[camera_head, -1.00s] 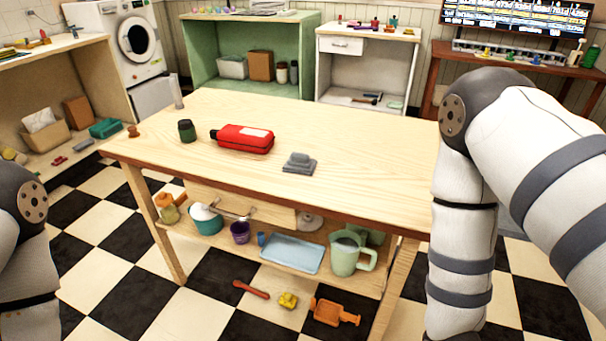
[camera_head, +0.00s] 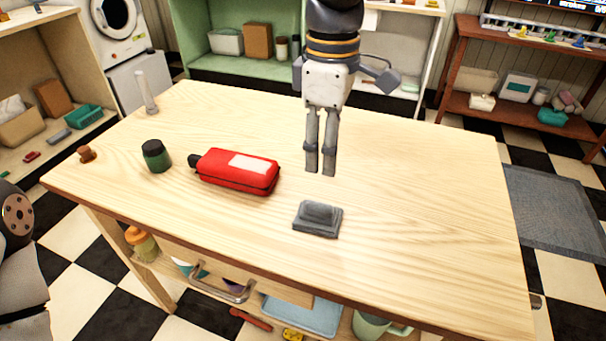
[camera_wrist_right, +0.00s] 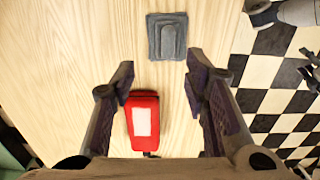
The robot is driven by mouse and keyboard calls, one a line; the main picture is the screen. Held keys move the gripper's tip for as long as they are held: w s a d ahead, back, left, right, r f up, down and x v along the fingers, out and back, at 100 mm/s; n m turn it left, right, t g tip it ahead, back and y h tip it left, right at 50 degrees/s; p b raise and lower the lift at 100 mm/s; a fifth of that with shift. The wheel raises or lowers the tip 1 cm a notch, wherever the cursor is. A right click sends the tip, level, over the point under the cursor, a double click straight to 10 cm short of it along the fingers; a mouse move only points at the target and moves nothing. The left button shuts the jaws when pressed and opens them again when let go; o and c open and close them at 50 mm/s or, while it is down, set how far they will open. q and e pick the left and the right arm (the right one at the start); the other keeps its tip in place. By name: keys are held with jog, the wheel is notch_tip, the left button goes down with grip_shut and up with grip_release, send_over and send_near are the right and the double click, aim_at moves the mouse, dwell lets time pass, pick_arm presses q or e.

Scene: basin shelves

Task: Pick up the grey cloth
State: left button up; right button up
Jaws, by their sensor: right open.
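The grey cloth (camera_head: 317,219) lies folded in a small stack on the wooden table, near its front edge in the head view. It also shows in the right wrist view (camera_wrist_right: 167,37), flat on the table beyond the fingertips. My right gripper (camera_head: 320,172) points down above the table, behind the cloth and apart from it. In the right wrist view its fingers (camera_wrist_right: 160,75) are spread, with nothing between the tips. My left gripper is out of view; only part of my left arm shows at the left edge.
A red case (camera_head: 238,171) lies on the table (camera_head: 430,215) left of the cloth. A dark green jar (camera_head: 156,155), a brown knob-like object (camera_head: 87,154) and a pale cylinder (camera_head: 148,92) stand farther left. The table's right side is clear.

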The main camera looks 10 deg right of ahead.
send_over(319, 204)
jog(key=f, duration=0.2)
jog(key=d+f, duration=0.1)
jog(key=f, duration=0.1)
jog(key=shift+s+f, duration=0.15)
jog(key=shift+f, duration=0.1)
jog(key=f, duration=0.4)
jog(key=a+f, duration=0.1)
jog(key=f, duration=0.2)
jog(key=shift+f+b, duration=0.1)
jog(key=shift+b, duration=0.25)
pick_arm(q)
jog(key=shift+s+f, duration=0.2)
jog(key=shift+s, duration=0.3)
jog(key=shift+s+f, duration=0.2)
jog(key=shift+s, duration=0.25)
pick_arm(e)
jog(key=shift+w, duration=0.2)
grip_shut()
